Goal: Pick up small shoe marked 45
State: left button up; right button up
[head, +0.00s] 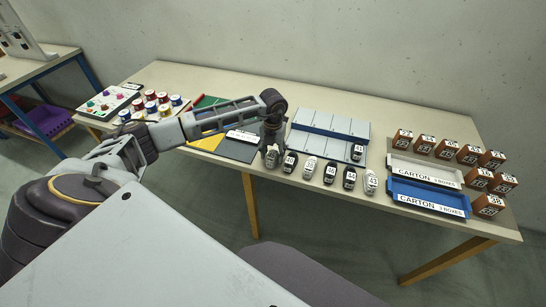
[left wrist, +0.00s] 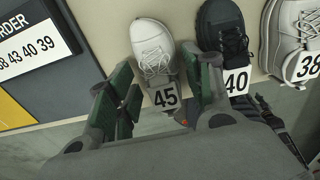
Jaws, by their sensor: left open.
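The small shoe marked 45 (left wrist: 152,48) is white with laces and a white tag. In the left wrist view it lies between the two green-padded fingers of my left gripper (left wrist: 160,98), which is open around its tag end. In the head view the shoe (head: 271,160) is at the left end of the front row, just below my left gripper (head: 271,143), and partly covered by it. I cannot tell whether the fingers touch the shoe. My right gripper does not show.
A dark shoe marked 40 (left wrist: 224,30) stands close on the right, then a white one marked 38 (left wrist: 292,40). An order board (left wrist: 38,50) lies to the left. A grey-blue rack (head: 328,124) stands behind the row; carton trays (head: 428,197) are at right.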

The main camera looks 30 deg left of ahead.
aim_at(273, 152)
pick_arm(q)
jog(key=shift+f, duration=0.25)
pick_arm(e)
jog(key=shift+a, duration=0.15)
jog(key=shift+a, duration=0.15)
pick_arm(q)
jog(key=c, duration=0.8)
jog(key=shift+r, duration=0.2)
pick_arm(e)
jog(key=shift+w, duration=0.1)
pick_arm(q)
notch_tip(273, 152, up, 8)
jog(key=shift+b, duration=0.4)
jog(key=shift+r, duration=0.85)
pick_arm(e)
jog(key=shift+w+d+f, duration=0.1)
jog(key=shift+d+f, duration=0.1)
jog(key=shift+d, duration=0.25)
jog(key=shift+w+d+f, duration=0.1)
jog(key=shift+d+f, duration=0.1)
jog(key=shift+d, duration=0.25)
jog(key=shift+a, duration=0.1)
